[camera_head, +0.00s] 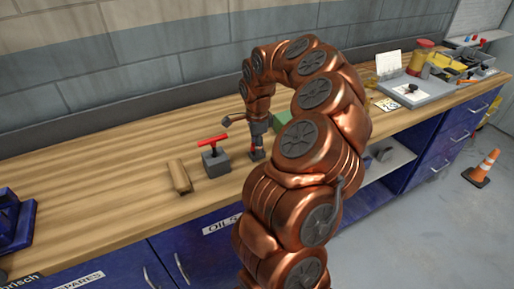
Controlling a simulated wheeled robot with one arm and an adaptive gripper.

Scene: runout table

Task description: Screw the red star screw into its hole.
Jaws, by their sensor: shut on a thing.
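My gripper (258,141) points straight down over the wooden bench, low above a small dark block (255,156). It is shut on a small red thing (259,149), which I take to be the red star screw. Its star shape and tip are mostly hidden by the fingers. The hole does not show, and I cannot tell how deep the screw sits in the block.
Left of my gripper, a grey block (215,164) carries a red T-handle (212,141). A wooden block (179,176) lies farther left. A green block (281,119) is partly behind my arm. A grey tray (416,93) with clutter is at right.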

